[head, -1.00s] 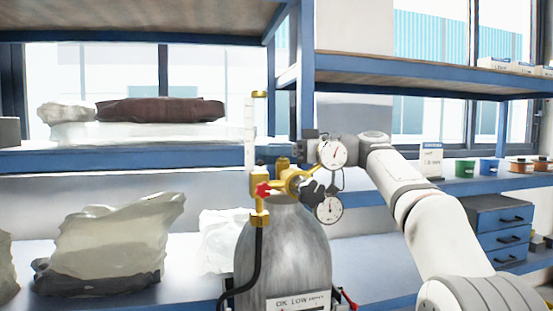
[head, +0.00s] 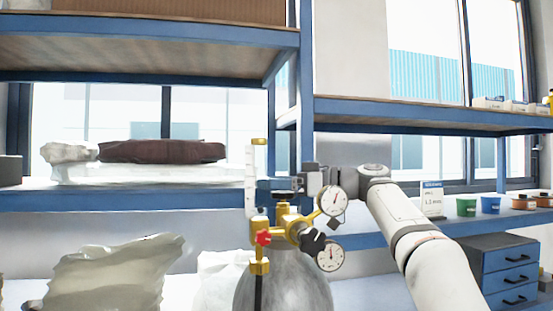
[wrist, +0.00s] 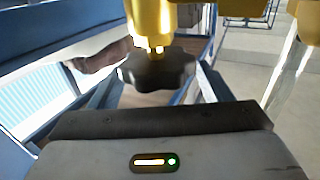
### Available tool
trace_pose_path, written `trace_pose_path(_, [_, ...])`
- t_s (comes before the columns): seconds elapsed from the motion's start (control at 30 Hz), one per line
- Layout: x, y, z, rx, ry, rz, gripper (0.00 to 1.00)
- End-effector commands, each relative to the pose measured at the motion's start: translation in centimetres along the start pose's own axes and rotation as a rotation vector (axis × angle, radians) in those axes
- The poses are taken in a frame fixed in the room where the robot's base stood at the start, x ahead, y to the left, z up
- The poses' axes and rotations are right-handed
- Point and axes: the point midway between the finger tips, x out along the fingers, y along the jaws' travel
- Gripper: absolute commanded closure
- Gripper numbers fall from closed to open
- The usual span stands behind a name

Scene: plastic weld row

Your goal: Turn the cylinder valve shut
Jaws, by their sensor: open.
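The grey gas cylinder (head: 284,285) stands upright with a brass valve body (head: 284,210) on top. A black lobed handwheel (wrist: 158,70) on a brass stem shows in the wrist view; the head view does not show it clearly. My gripper (head: 280,187) reaches in from the right at the top of the valve, jaws open. In the wrist view its fingers (wrist: 158,88) lie either side of the handwheel. I cannot tell whether they touch it. A red knob (head: 263,238) and a black knob (head: 313,242) sit lower on the fittings.
Two round gauges, an upper one (head: 334,200) and a lower one (head: 330,257), sit close below my gripper. A clear flow tube (head: 251,175) stands just left of it. Blue shelving (head: 130,200) runs behind, holding bags. A blue drawer unit (head: 508,272) stands at the right.

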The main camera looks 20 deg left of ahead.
Motion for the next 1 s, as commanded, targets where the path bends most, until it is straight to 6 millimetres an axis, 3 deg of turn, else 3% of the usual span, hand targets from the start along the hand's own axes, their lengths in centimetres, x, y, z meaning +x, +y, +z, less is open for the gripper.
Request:
trace_pose_path(0.03, [0.0, 0.0, -1.4, -0.003, 0.001, 0.0, 0.28])
trace_pose_path(0.2, [0.0, 0.1, -4.5, -0.003, 0.0, 0.0, 0.28])
trace_pose_path(0.4, [0.0, 0.1, -6.9, -0.001, 0.0, 0.0, 0.28])
trace_pose_path(0.87, [0.0, 0.0, -7.5, 0.001, 0.0, 0.0, 0.28])
trace_pose_path(1.0, [-0.7, 1.0, -6.5, 0.009, -0.025, -0.043, 0.28])
